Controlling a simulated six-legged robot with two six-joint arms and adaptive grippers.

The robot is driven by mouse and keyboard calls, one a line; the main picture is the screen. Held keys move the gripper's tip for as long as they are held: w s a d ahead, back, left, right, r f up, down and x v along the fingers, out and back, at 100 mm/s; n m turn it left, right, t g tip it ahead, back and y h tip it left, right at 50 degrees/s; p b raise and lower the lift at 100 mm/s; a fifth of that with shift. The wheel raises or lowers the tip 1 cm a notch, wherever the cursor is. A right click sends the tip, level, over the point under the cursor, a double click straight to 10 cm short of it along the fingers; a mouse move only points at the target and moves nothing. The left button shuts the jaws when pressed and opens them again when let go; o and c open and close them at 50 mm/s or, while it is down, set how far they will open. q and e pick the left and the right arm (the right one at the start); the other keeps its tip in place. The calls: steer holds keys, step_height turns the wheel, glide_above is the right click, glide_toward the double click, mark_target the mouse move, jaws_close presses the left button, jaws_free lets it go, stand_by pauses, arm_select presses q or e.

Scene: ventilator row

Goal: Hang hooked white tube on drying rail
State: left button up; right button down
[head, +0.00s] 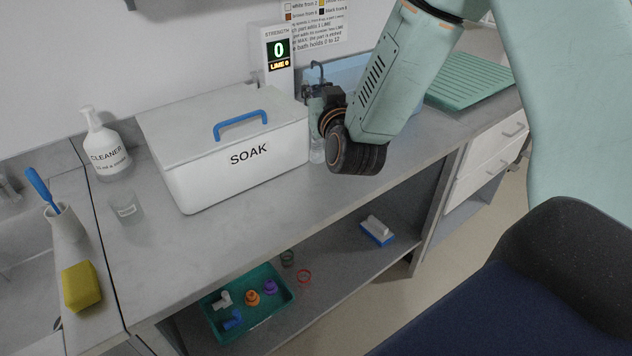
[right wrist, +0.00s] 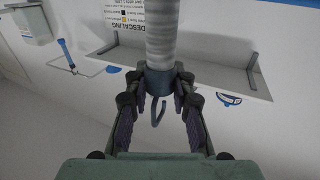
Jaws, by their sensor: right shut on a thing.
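My right gripper (head: 320,98) is just right of the SOAK box, over the counter. In the right wrist view its two fingers (right wrist: 157,84) are shut on the blue collar of a ribbed whitish tube (right wrist: 161,36). The tube runs up out of that picture, and a thin grey hook (right wrist: 158,112) curves down below the collar between the fingers. In the head view the hook shows above the gripper, and part of the tube (head: 317,152) shows below it. I cannot identify the drying rail for certain. My left gripper is not in view.
The white SOAK box (head: 240,170) with a blue handle stands close left of my gripper. A strength display (head: 278,55) and a blue tray (head: 345,70) are behind. A green ribbed mat (head: 474,80) lies right. A white wall shelf (right wrist: 225,82) shows in the wrist view.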

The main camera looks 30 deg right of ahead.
mark_target(319, 152)
steer(key=f, duration=0.3)
steer(key=s+f, duration=0.1)
steer(key=f, duration=0.1)
steer(key=shift+d+b, duration=0.15)
steer(key=shift+b, duration=0.15)
steer(key=shift+d+f, duration=0.2)
steer(key=shift+f, duration=0.15)
steer(key=f, duration=0.2)
steer(key=a+f, duration=0.1)
steer(key=f, duration=0.1)
steer(key=shift+w, duration=0.25)
steer(key=shift+s+d, duration=0.1)
steer(key=shift+d, duration=0.3)
steer(key=shift+a+f+b, duration=0.15)
steer(key=shift+f+b, duration=0.05)
steer(key=shift+b, duration=0.15)
steer(key=c, duration=1.3)
jaws_free()
steer(key=shift+a, duration=0.2)
steer(key=shift+o, duration=0.8)
steer(key=shift+d, duration=0.25)
steer(key=shift+r, duration=0.15)
